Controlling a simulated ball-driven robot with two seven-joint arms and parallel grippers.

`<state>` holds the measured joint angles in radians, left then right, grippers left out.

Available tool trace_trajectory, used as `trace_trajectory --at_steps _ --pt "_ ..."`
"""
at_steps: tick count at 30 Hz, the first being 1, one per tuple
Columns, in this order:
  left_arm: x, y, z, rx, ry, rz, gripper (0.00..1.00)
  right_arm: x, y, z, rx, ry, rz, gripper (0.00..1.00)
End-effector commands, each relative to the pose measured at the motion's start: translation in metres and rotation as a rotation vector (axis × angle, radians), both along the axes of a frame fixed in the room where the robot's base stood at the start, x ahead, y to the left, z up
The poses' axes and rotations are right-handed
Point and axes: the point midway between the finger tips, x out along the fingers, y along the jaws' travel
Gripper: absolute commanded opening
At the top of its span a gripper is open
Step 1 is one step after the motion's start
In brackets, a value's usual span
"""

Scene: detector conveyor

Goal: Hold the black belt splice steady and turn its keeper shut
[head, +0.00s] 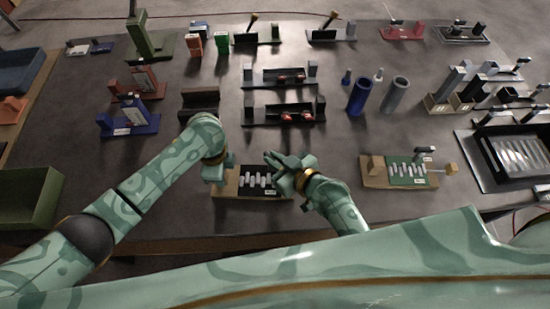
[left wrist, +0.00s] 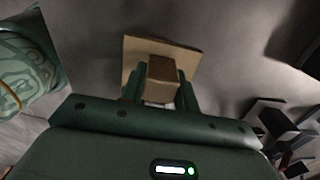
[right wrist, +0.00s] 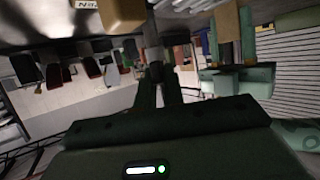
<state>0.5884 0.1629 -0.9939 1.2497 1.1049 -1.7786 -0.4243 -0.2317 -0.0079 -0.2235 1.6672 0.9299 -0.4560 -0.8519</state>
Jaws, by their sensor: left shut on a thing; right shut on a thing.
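The black belt splice (head: 262,181) lies on a tan board near the table's front edge, with several pale grey bars across its dark face. My left gripper (head: 220,178) is at its left end. In the left wrist view that gripper is shut on the tan block (left wrist: 162,72) standing on the board. My right gripper (head: 277,166) is over the splice's right end. In the right wrist view it is shut on a slim dark piece (right wrist: 155,58), apparently the keeper. The head view hides the keeper behind the right hand, so its angle cannot be told.
A similar green splice (head: 405,173) on a tan board lies to the right. Behind are a dark brown block (head: 200,100), racks with red parts (head: 283,116), and blue (head: 359,97) and grey (head: 395,95) cylinders. A black tray (head: 515,158) is at far right. Bare table separates the two splices.

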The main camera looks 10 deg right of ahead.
Motion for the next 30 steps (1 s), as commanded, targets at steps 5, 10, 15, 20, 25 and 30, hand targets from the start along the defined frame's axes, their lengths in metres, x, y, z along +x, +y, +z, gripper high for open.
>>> trace_trajectory --at_steps 5,10,15,20,25,30 --pt "0.0 -0.001 0.001 -0.003 0.0 0.001 0.0 -0.001 0.0 -0.001 -0.001 0.003 0.001 0.21" --pt "0.001 -0.001 0.001 -0.003 -0.001 0.001 0.0 0.0 0.0 -0.001 -0.002 0.001 0.001 0.32" --pt "0.001 -0.001 0.001 -0.002 -0.001 0.001 0.0 -0.001 -0.001 0.0 -0.001 0.001 0.001 0.32" --pt "0.0 -0.001 0.001 -0.002 -0.001 0.001 0.0 -0.016 -0.011 0.007 -0.003 0.0 0.001 0.32" --pt "0.001 0.0 0.001 -0.002 -0.001 0.001 0.0 -0.048 -0.03 0.022 -0.005 0.002 0.003 0.32" --pt "0.0 -0.001 0.001 -0.002 -0.001 0.001 0.0 -0.077 -0.047 0.035 -0.004 0.003 0.004 0.32"
